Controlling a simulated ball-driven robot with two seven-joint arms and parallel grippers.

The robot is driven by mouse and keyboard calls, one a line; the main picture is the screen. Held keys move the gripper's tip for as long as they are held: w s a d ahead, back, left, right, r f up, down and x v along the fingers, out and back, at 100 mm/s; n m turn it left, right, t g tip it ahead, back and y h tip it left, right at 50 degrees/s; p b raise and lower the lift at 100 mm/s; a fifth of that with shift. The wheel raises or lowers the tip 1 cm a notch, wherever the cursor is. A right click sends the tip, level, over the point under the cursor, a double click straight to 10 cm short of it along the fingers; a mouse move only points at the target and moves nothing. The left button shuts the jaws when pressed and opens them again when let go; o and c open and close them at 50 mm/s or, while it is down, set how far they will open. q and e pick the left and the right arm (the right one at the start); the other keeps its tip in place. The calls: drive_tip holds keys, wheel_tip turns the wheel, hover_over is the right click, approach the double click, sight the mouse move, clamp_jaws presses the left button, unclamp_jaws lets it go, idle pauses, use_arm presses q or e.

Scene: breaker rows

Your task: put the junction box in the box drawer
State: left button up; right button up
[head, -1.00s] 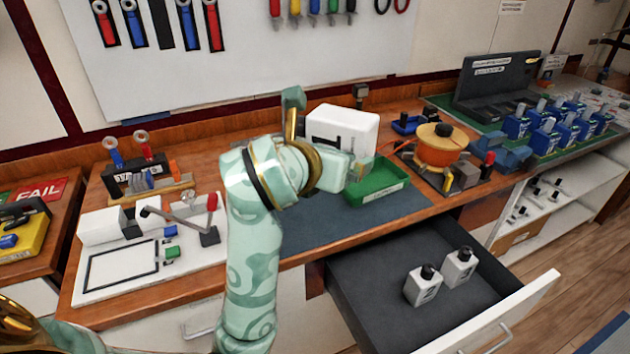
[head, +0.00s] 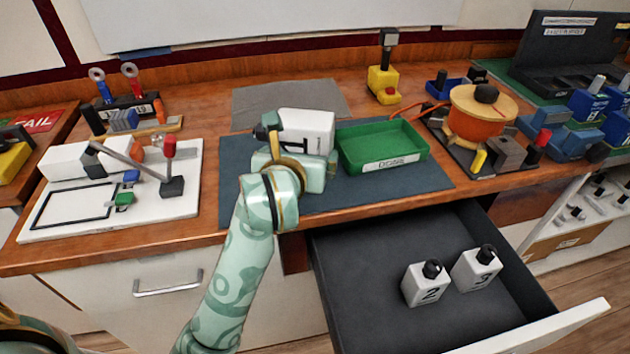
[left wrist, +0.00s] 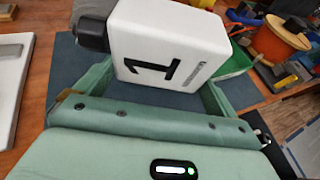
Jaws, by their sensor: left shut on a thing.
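The junction box (head: 306,127) is white with a black 1 and a black cap. My left gripper (head: 297,150) is shut on it, over the dark blue mat, left of the green tray. In the left wrist view the junction box (left wrist: 190,40) lies between the fingers, its cap to the left and its numeral turned sideways. Whether it touches the mat is hard to tell. The box drawer (head: 365,270) is open below the counter, dark grey inside. Two similar white boxes, 2 (head: 425,284) and 3 (head: 476,268), stand in it. My right gripper is not in view.
The green tray (head: 383,163) is right of my gripper, with an orange pot-like reel (head: 475,125) beyond it. A white board with a lever (head: 85,215) is at left. The drawer floor is clear at the left and back. The counter edge lies between mat and drawer.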

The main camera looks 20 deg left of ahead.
use_arm(q)
drive_tip(key=w+f, duration=0.1)
drive_tip(key=w+f+b, duration=0.1)
drive_tip(key=f, duration=0.1)
drive_tip(key=w+f+b, duration=0.1)
drive_tip(key=f, duration=0.1)
drive_tip(key=shift+w, duration=0.35)
drive_tip(key=f, duration=0.1)
drive_tip(key=f+b, duration=0.2)
drive_tip(key=f, duration=0.1)
drive_tip(key=shift+w, duration=0.25)
drive_tip(key=shift+r, duration=0.25)
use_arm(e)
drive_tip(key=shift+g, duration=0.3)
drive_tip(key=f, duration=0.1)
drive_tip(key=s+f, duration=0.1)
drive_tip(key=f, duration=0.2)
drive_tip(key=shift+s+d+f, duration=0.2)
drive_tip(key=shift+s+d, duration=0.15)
use_arm(q)
drive_tip(key=shift+f, duration=0.15)
drive_tip(key=o, duration=1.2)
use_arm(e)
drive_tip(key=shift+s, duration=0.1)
